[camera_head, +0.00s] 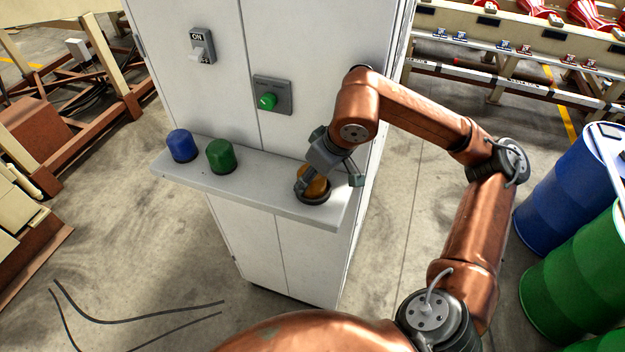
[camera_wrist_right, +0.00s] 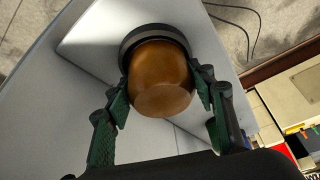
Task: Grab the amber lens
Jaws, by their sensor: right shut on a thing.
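The amber lens (camera_head: 315,183) is a rounded orange-brown dome at the right end of the grey shelf (camera_head: 262,193) on the white cabinet. In the right wrist view the amber lens (camera_wrist_right: 160,82) sits in or against a dark round ring (camera_wrist_right: 150,38). My right gripper (camera_head: 312,180) is at the lens from above, and in the wrist view its two fingers (camera_wrist_right: 163,95) close on the lens from both sides. A blue lens (camera_head: 181,146) and a green lens (camera_head: 221,156) stand on the shelf's left part. My left gripper is not in view.
The white cabinet (camera_head: 220,80) carries an ON switch (camera_head: 202,47) and a green knob (camera_head: 267,101) above the shelf. A blue drum (camera_head: 560,195) and a green drum (camera_head: 575,280) stand at the right. Black cables (camera_head: 130,321) lie on the floor at lower left.

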